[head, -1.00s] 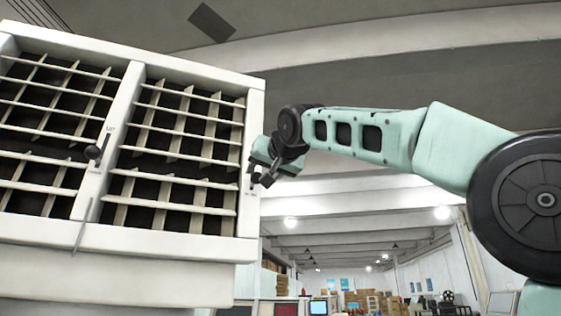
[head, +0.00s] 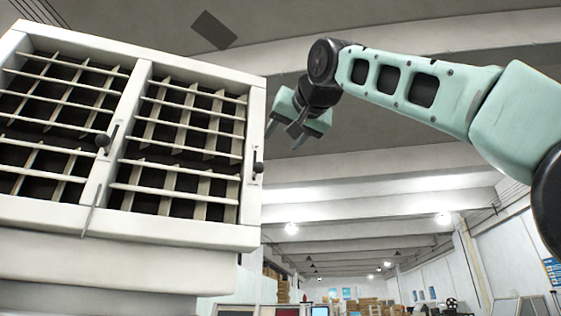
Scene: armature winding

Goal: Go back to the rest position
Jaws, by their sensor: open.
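My gripper (head: 272,128) is in the upper middle of the head view, at the end of my pale green arm. It is open, and I see nothing held in it. It is just right of the upper right side of a white louvred cabinet (head: 252,150), in the air. A small dark lever (head: 257,167) sits on the cabinet's right post, below the gripper. Whether the gripper touches the cabinet cannot be told, but a gap seems to show between them.
The cabinet fills the left side, with two slatted panels and another dark-knobbed lever (head: 103,140) on its middle post. Open air lies right of it, below my arm. Far behind are stacked boxes (head: 370,304) and screens.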

